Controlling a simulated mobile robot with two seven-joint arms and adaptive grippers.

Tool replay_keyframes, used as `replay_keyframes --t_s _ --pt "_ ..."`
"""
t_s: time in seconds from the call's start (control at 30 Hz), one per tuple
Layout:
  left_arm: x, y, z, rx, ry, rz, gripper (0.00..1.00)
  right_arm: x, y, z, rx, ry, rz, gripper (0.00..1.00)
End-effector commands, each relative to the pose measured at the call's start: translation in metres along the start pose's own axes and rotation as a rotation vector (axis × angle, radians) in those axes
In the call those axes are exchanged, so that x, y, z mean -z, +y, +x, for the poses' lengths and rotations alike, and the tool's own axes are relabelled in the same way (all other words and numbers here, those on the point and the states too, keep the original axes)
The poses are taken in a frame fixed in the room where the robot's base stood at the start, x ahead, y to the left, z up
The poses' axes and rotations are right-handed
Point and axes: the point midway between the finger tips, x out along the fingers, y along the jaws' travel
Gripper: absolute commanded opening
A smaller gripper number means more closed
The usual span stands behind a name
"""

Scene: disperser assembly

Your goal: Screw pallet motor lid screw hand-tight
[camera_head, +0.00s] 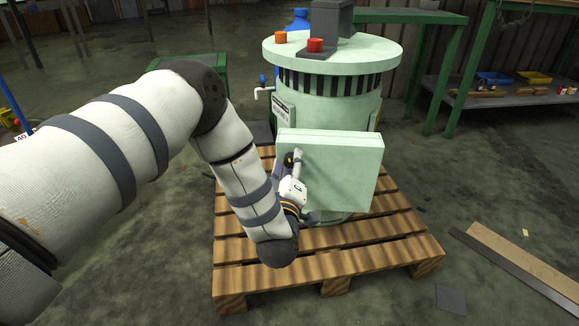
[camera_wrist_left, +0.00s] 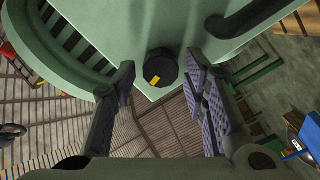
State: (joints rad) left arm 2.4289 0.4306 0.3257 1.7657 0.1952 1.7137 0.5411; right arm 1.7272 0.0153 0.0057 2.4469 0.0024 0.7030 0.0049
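The pale green machine (camera_head: 330,108) stands on a wooden pallet, with a box-shaped pale green lid (camera_head: 340,170) on its near side. A round black screw head (camera_wrist_left: 162,68) with a yellow mark sits at the lid's edge in the left wrist view. My left gripper (camera_head: 293,162) is at the left side of the lid in the head view, its fingers partly hidden. In the left wrist view the left gripper (camera_wrist_left: 162,88) is open, with the screw head between and apart from its two fingers. My right gripper is not in view.
The slatted pallet (camera_head: 325,265) lies under the machine. Red (camera_head: 316,45) and orange (camera_head: 281,37) knobs are on the machine's top. A green table (camera_head: 400,15) and a shelf (camera_head: 500,95) with bins stand behind right. Planks (camera_head: 520,255) lie on the floor at right.

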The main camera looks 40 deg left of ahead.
Motion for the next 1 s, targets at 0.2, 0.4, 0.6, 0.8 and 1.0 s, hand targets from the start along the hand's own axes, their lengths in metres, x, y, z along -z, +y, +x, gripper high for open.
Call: replay_keyframes --t_s 0.2,0.4,0.6,0.8,1.0 --pt "0.000 0.000 0.000 0.000 -0.001 0.000 0.00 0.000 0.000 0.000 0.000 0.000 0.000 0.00" --pt "0.000 0.001 -0.001 -0.001 -0.001 0.016 0.00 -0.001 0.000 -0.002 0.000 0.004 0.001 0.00" --pt "0.001 0.003 -0.001 -0.002 -0.002 0.098 0.00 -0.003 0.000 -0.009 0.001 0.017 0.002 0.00" --pt "0.002 0.004 -0.001 -0.003 -0.001 0.259 0.00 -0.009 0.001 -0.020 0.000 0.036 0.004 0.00" --pt "0.001 0.004 -0.001 -0.002 -0.002 0.450 0.00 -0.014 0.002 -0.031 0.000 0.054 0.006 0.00"
